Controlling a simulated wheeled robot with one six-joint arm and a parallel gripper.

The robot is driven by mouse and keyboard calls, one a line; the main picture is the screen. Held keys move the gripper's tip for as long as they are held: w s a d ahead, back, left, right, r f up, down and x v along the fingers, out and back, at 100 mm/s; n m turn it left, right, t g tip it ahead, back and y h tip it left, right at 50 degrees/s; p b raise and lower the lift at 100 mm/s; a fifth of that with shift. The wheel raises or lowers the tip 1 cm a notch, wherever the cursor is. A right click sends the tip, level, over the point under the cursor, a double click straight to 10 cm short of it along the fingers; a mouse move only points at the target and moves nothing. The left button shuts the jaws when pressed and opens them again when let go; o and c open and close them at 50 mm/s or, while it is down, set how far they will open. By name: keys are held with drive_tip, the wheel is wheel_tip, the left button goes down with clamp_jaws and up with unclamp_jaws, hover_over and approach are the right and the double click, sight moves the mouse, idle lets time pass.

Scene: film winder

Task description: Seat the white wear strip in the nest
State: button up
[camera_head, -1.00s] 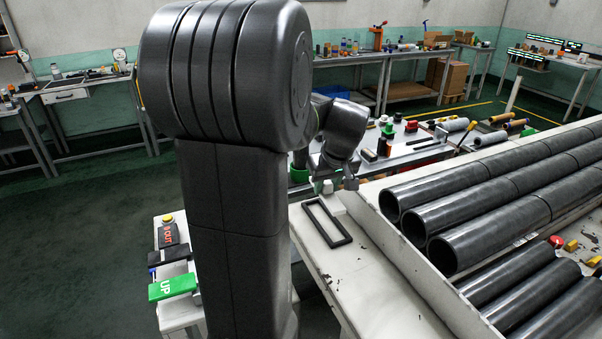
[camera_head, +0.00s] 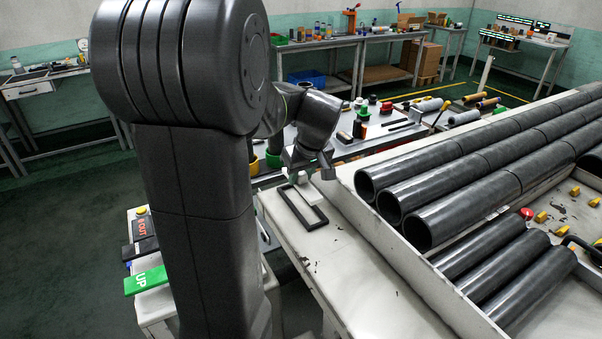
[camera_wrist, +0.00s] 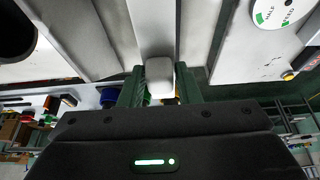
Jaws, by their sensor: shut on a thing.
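The white wear strip (camera_wrist: 160,73) is between the green fingers of my gripper (camera_wrist: 158,86) in the wrist view, and its near end faces the camera. In the head view my gripper (camera_head: 306,174) is shut on the strip (camera_head: 307,192) at the far end of the nest (camera_head: 313,226), a narrow black rectangular frame on the pale bench. The strip appears over or beside the frame's far right part. I cannot tell whether it touches the nest, as the gripper partly hides it.
A pale tray wall (camera_head: 385,233) with large dark pipes (camera_head: 480,173) stands right of the nest. A cluttered bench (camera_head: 349,150) lies behind. The bench top (camera_head: 365,275) in front of the nest is mostly clear. A green UP block (camera_head: 146,280) is at left.

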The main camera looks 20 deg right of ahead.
sight(303, 183)
drive_tip(key=shift+f+b, duration=1.5)
drive_tip(key=shift+f, duration=0.7)
drive_tip(key=shift+f+b, duration=0.85)
drive_tip(key=shift+b, duration=0.05)
drive_tip(key=o, duration=1.1)
drive_tip(key=v, duration=1.4)
drive_tip(key=shift+w+f, duration=0.1)
